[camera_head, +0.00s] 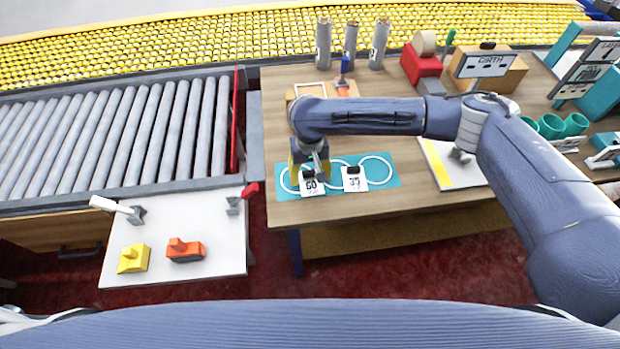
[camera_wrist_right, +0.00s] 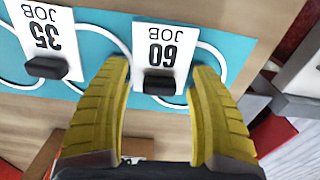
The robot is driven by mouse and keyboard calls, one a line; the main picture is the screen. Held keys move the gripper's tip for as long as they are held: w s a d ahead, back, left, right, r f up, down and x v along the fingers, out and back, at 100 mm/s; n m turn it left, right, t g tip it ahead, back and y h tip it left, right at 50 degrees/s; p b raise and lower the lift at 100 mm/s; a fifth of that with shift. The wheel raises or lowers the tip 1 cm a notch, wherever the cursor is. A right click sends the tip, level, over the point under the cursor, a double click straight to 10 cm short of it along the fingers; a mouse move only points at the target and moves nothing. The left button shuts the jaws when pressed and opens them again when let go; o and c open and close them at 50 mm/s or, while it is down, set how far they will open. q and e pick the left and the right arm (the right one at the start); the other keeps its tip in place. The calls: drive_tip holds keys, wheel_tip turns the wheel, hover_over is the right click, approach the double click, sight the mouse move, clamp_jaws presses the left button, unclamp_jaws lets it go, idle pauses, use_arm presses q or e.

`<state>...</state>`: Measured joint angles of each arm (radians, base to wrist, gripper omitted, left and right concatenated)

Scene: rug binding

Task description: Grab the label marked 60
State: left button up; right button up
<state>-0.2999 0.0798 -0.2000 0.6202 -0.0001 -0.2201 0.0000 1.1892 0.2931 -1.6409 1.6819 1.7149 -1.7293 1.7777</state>
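The label marked 60 (camera_head: 312,187) is a white card with a black grip block, lying on a teal mat (camera_head: 270,186) with white rings. In the right wrist view the label (camera_wrist_right: 166,47) reads "60 JOB" upside down, and its black block (camera_wrist_right: 160,86) lies between my yellow fingers. My right gripper (camera_head: 308,172) is open at this label, one finger on each side; the wrist view shows it too (camera_wrist_right: 161,72), with gaps beside the block. A label marked 35 (camera_head: 354,180) lies beside it on the mat, to its right in the head view. My left gripper is out of view.
A roller conveyor (camera_head: 120,130) and a white side table (camera_head: 205,215) with yellow (camera_head: 133,259) and orange (camera_head: 186,250) tools are left of the wooden bench (camera_head: 420,205). Grey rolls (camera_head: 351,42), a red tape stand (camera_head: 420,66) and a GIRTH sign (camera_head: 484,66) stand at the back.

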drive_tip(key=c, duration=1.1)
